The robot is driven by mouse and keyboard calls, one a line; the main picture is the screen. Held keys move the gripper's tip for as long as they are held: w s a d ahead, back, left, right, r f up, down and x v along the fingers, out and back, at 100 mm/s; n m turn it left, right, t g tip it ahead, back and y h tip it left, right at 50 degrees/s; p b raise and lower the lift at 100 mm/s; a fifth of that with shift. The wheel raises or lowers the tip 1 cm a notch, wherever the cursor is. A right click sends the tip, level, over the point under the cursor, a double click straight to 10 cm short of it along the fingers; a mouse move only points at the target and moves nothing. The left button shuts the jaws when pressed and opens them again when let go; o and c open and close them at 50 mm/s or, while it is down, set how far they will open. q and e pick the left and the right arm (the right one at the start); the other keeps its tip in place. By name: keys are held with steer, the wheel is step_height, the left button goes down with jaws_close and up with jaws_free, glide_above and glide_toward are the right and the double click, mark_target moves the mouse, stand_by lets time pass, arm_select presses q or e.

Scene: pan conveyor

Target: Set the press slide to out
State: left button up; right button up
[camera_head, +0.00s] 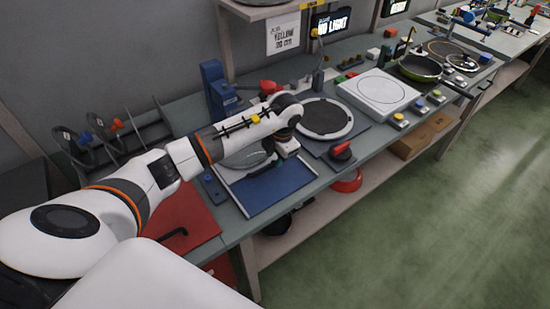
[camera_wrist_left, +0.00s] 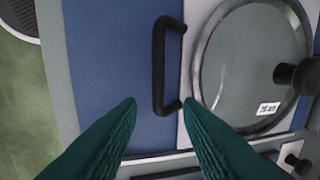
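The press slide is a flat blue plate (camera_head: 272,192) on the bench in the head view, and it fills the left middle in the left wrist view (camera_wrist_left: 108,65). A black bar handle (camera_wrist_left: 158,65) stands at the plate's edge beside a pale strip. My left gripper (camera_wrist_left: 160,104) is open, its two green fingers pointing toward the handle. In the wrist picture the handle's lower end lies between the fingertips; I cannot tell the height gap. In the head view the black gripper body (camera_head: 287,147) is above the slide's far side, and its fingertips are hard to make out. My right gripper is not in view.
A glass lid (camera_wrist_left: 255,65) with a black knob lies beside the handle. A round dark plate (camera_head: 325,118) is to the right, with a red-and-black knob (camera_head: 342,151) in front. A red panel (camera_head: 185,222) is to the left. A blue upright block (camera_head: 216,90) stands behind.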

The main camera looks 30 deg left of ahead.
arm_select(q)
steer(key=shift+w+a+f, duration=0.1)
steer(key=shift+a+f, duration=0.1)
steer(key=shift+f, duration=1.15)
jaws_close()
